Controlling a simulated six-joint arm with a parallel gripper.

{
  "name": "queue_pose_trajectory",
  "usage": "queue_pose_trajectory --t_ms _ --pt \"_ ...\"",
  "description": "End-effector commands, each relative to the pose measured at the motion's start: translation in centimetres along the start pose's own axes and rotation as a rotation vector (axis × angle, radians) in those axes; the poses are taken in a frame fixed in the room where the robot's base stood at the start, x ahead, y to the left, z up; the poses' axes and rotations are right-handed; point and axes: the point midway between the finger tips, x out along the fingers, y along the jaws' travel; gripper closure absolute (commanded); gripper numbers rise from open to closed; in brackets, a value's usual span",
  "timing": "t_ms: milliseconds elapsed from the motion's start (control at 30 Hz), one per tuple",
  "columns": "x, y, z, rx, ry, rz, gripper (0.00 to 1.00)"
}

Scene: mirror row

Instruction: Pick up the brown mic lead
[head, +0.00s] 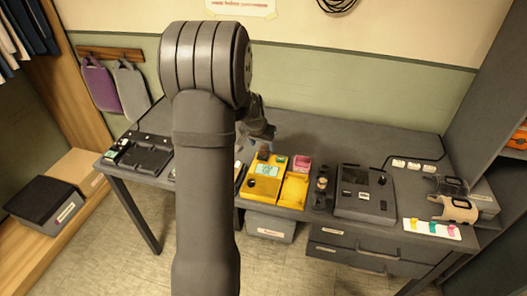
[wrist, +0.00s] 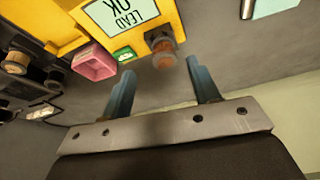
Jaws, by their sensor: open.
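A short dark cylinder with a brown end (wrist: 163,50) stands at the edge of the yellow lead tester (wrist: 183,25) in the wrist view. It may be the brown mic lead; no cable shows on it. In the head view a small brown piece (head: 263,153) stands at the back of the yellow tester (head: 262,186). The tester's screen reads LEAD OK. My gripper (wrist: 160,66) is open, and its two blue-grey fingers are apart with nothing held. The brown end appears between and beyond the fingertips. In the head view my gripper (head: 262,137) is above the table behind the tester, partly hidden by my arm.
A pink box (wrist: 94,62) is beside the tester; it also shows in the head view (head: 301,163). A dark device (head: 364,193) and dark cylinders (head: 320,190) stand to the right. A black tray (head: 146,157) is at the left. The table (head: 330,130) behind is mostly clear.

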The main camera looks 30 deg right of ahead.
Motion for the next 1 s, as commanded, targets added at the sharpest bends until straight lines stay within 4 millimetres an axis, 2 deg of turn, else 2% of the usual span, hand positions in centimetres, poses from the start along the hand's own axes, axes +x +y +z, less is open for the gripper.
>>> queue_pose_trajectory --t_ms 300,600,667,800,867,900,1000 --pt "3.9 -0.5 -0.3 0.0 -0.002 -0.001 0.44" --pt "4.3 -0.5 -0.4 0.0 -0.001 -0.002 0.44" --pt "4.3 -0.5 -0.4 0.0 -0.001 -0.002 0.54" --pt "4.3 -0.5 -0.4 0.0 -0.001 -0.002 0.82" --pt "4.3 -0.5 -0.4 0.0 -0.001 -0.002 0.92" --pt "4.3 -0.5 -0.4 0.0 -0.001 -0.002 0.96" --pt "4.2 -0.5 -0.4 0.0 -0.001 -0.002 0.96"
